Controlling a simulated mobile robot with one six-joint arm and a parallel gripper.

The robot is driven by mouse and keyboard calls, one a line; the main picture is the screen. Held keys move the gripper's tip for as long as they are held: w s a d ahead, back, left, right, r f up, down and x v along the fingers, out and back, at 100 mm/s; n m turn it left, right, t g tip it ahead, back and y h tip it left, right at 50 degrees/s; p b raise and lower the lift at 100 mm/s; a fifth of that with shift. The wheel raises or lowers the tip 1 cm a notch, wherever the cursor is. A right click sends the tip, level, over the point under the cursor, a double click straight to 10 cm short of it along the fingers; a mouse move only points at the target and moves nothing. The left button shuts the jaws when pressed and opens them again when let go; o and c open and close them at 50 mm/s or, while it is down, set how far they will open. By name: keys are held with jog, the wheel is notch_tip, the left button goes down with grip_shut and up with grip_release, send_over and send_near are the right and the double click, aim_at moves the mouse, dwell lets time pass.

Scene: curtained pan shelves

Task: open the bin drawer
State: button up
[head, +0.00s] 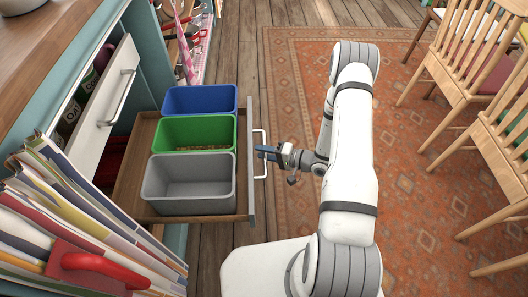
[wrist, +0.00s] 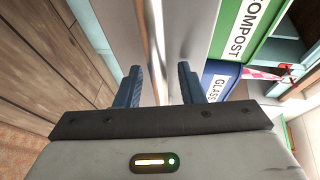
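The bin drawer (head: 130,185) stands pulled well out of the cabinet. It holds a blue bin (head: 200,99), a green bin (head: 170,134) with some brown scraps in it, and an empty grey bin (head: 192,180). Its pale bar handle (head: 264,168) runs along the outer face of the drawer front (head: 250,205). My gripper (head: 266,152) is at the handle. In the wrist view, the two blue fingers (wrist: 162,85) are spread apart, with the handle (wrist: 157,40) running between them. A gap shows between the fingers and the bar.
An upper white drawer (head: 105,105) stands partly open beside the cabinet. Papers and a red-handled tool (head: 95,268) are at the lower left. Wooden chairs (head: 465,70) stand on the right.

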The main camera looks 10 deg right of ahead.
jog(key=shift+s, duration=0.1)
jog(key=p+v, duration=0.2)
jog(key=v, duration=0.5)
jog(key=shift+d, duration=0.35)
jog(key=shift+s+r, duration=0.1)
